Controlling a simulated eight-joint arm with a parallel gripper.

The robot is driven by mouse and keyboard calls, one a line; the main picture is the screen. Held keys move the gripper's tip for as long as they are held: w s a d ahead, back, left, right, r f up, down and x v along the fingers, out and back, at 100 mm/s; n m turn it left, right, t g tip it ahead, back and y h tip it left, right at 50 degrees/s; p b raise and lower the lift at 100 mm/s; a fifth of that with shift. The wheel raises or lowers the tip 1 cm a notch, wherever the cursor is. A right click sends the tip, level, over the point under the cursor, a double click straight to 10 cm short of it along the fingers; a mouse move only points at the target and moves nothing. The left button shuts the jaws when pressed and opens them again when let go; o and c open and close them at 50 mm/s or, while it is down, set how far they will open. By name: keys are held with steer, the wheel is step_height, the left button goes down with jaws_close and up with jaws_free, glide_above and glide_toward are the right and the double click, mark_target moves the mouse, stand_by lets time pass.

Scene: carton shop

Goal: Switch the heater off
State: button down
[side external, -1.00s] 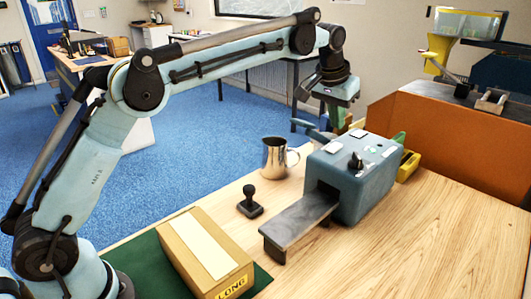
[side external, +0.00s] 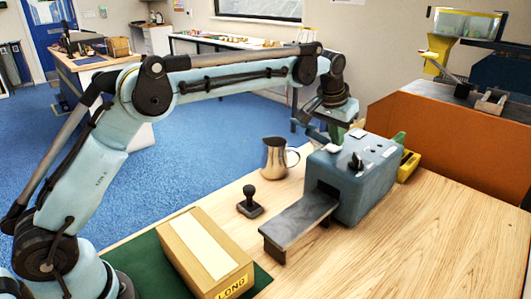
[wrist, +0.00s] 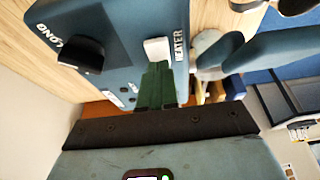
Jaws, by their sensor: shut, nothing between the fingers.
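The blue-grey machine (side external: 350,182) stands on the wooden table, with a black knob (side external: 356,161) on its top. The wrist view shows the machine's top (wrist: 120,25), the knob (wrist: 82,54) near the word LONG, and a white switch (wrist: 157,48) beside the word HEATER. My gripper (side external: 337,133) is low over the far side of the machine's top. Its green fingers (wrist: 158,70) are shut and empty, with their tips close to the white switch. I cannot tell whether they touch it, or which way the switch is tipped.
A black stamp (side external: 250,202) and a long carton (side external: 206,252) are nearer. A metal chute (side external: 300,222) sticks out of the machine's front. A yellow bin (side external: 408,166) is behind it. The right side of the table is clear.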

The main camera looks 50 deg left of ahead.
steer(key=shift+s+f, duration=0.15)
steer(key=shift+f, duration=0.15)
steer(key=shift+s, duration=0.7)
steer(key=shift+r, duration=0.1)
steer(key=w+v, duration=0.1)
steer(key=v, duration=1.3)
steer(key=shift+r, duration=0.2)
steer(key=shift+s, duration=0.1)
